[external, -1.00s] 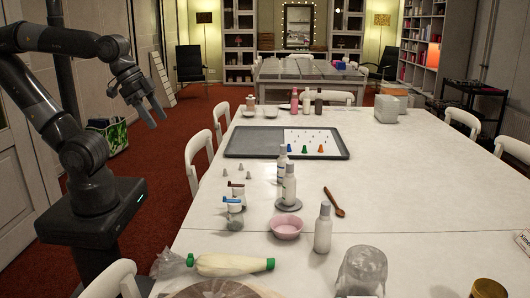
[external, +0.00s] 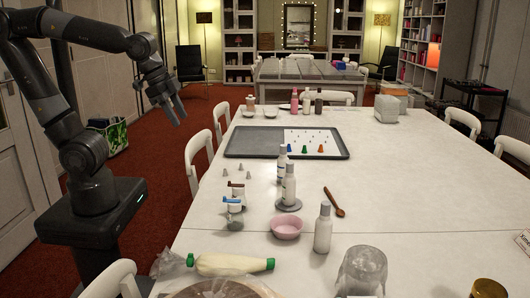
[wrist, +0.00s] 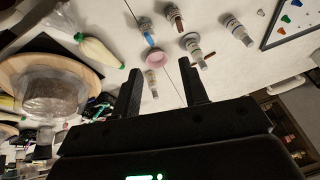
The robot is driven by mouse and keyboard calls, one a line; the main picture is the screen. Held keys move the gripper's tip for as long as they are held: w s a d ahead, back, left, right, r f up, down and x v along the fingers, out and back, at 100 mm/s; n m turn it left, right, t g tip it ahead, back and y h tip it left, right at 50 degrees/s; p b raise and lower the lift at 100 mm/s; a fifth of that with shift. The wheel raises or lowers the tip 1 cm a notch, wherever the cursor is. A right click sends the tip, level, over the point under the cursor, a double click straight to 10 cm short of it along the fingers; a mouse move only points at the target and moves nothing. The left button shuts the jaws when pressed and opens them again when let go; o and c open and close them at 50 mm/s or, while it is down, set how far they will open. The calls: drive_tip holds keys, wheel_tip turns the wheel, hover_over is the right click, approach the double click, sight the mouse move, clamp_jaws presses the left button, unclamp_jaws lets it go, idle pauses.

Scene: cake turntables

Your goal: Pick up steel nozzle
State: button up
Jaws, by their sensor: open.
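Several small grey cone-shaped steel nozzles (external: 249,174) stand on the white table's left side, just in front of the dark tray. I cannot tell them apart by size, and I do not make them out in the wrist view. My gripper (external: 179,110) is open and empty. It hangs in the air to the left of the table, higher than the nozzles and well apart from them. In the wrist view, both fingers of my gripper (wrist: 160,68) are spread with nothing between them.
A dark tray (external: 240,143) holds a white sheet with coloured cones. White bottles (external: 323,232), small blue- and brown-topped jars (external: 235,208), a pink bowl (external: 286,229) and a filled piping bag (external: 228,264) stand or lie nearer. A white chair (external: 198,160) is beside the table's left edge.

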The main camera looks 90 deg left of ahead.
drive_tip(key=w+a+f+m+g+y, duration=0.1)
drive_tip(key=w+a+f+m+g, duration=0.1)
drive_tip(key=w+a+f, duration=0.4)
drive_tip(key=m+g+y, duration=0.1)
drive_tip(key=m+g, duration=0.4)
drive_tip(key=m, duration=0.1)
approach(226, 172)
drive_tip(key=shift+s+a+f+m, duration=0.15)
drive_tip(key=shift+a+f, duration=0.2)
drive_tip(key=shift+f, duration=0.2)
drive_tip(key=shift+s+a+f+m, duration=0.15)
drive_tip(key=shift+a+f, duration=0.15)
drive_tip(key=shift+f, duration=0.2)
drive_tip(key=shift+x, duration=3.15)
drive_tip(key=shift+s+d, duration=0.15)
clamp_jaws()
